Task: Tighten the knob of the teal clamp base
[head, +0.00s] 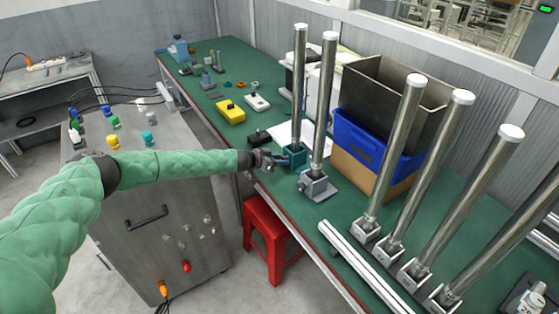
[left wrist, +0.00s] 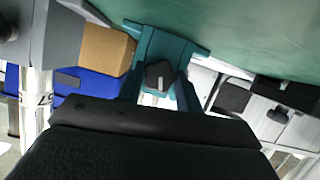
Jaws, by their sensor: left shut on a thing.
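The teal clamp base (head: 295,155) stands on the green bench near its front edge, with an upright metal post (head: 299,85) in it. My left gripper (head: 272,161) reaches it from the left and is shut on its small knob; the fingers hide most of the knob in the head view. In the left wrist view the teal base (left wrist: 150,45) is at the top, and the dark knob (left wrist: 158,74) with a pale mark lies in front of the gripper. How far the knob is turned cannot be told. My right gripper is not in view.
A second post in a grey base (head: 318,187) stands close to the right. More posts in grey bases (head: 415,272) line the right side. A blue crate (head: 362,140) is behind. A black box (head: 259,139) lies just beyond my gripper. A red stool (head: 268,235) stands below the edge.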

